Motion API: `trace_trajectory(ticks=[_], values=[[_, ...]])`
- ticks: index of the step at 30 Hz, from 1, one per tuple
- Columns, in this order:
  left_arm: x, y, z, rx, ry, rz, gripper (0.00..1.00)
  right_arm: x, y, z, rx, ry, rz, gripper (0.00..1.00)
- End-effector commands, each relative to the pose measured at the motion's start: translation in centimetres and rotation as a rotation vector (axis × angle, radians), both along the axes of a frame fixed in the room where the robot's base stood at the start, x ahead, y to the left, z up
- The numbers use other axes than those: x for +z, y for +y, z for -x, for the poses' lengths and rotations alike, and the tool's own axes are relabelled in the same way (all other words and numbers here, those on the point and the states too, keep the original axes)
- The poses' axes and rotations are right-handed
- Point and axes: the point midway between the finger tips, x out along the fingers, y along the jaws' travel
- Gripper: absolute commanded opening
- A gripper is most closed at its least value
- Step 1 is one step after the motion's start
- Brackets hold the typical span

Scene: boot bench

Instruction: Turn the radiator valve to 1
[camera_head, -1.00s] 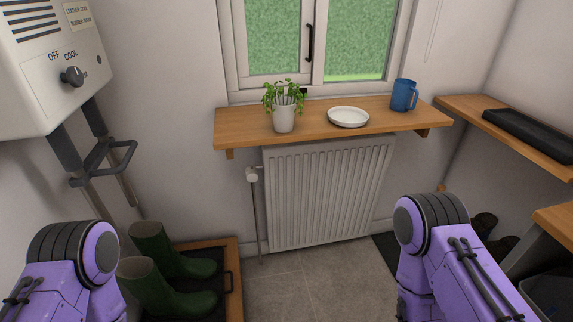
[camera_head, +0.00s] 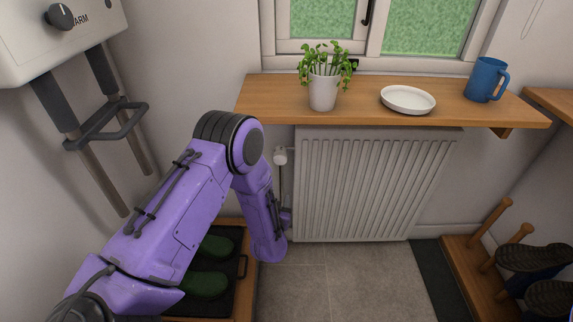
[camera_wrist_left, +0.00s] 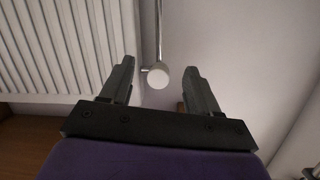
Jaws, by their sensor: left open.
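The radiator valve (camera_head: 280,156) is a small white knob at the upper left of the white radiator (camera_head: 365,185). No numbers on it can be read. In the left wrist view, which looks upside down, the round white end of the valve (camera_wrist_left: 158,77) shows between the fingers, with its pipe running up from it. My left gripper (camera_wrist_left: 159,67) is open and empty, its dark fingers on either side of the knob in the picture; contact cannot be told. In the head view my left forearm hangs below and left of the valve, largely hiding the gripper. My right gripper is out of view.
A wooden shelf (camera_head: 440,110) juts out above the radiator with a potted plant (camera_head: 323,92), white plate (camera_head: 407,100) and blue mug (camera_head: 486,80).

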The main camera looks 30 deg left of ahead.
Motion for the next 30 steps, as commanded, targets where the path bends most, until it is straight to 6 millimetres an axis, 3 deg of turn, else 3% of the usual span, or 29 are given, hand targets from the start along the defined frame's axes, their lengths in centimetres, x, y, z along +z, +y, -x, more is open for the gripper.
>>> trace_trajectory(ticks=[1, 2, 6, 18, 23, 30], values=[[1.5, 0.8, -2.6, 0.016, -0.079, -0.063, 0.61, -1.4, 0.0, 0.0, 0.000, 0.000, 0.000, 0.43], [2.6, 1.1, -3.7, 0.026, -0.112, -0.098, 0.61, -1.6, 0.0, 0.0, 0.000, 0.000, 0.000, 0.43], [5.3, 2.3, -6.2, 0.051, -0.173, -0.169, 0.61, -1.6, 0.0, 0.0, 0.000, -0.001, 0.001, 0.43], [5.2, 6.7, -12.8, 0.053, -0.167, -0.170, 0.61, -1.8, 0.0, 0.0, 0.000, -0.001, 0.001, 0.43], [5.2, 7.5, -14.1, 0.051, -0.166, -0.170, 0.61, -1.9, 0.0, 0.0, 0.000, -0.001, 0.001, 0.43], [5.2, 7.6, -14.2, 0.050, -0.164, -0.170, 0.61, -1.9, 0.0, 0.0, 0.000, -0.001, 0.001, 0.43]])
